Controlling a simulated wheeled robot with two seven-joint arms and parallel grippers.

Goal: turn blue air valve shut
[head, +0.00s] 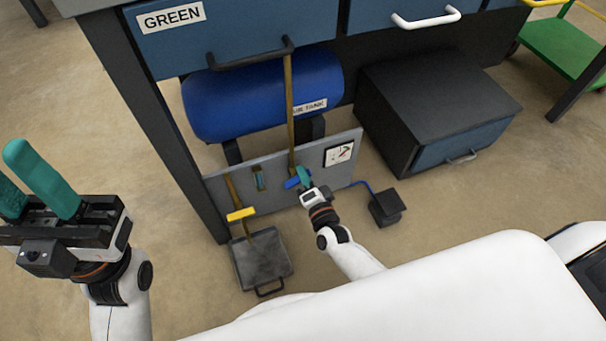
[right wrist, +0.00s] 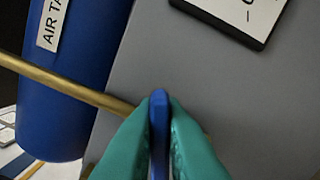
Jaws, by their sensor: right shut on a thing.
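The blue air valve (head: 291,183) is a small blue handle on the grey panel (head: 215,192) below the blue air tank (head: 225,105). My right gripper (head: 303,176) reaches the panel and is shut on the blue handle. In the right wrist view the handle (right wrist: 159,125) stands edge-on between the two green fingers (right wrist: 160,150). The rest of the valve is hidden by the fingers. A brass pipe (head: 290,115) runs down to the valve. My left gripper (head: 40,180) is raised at the far left, with its green fingers apart and nothing between them.
A yellow-handled valve (head: 240,214) sits left of the blue one, above a grey drip tray (head: 262,262) on the floor. A pressure gauge (head: 340,153) is on the panel's right. A small black box (head: 387,207) and a dark drawer cabinet (head: 435,110) stand to the right.

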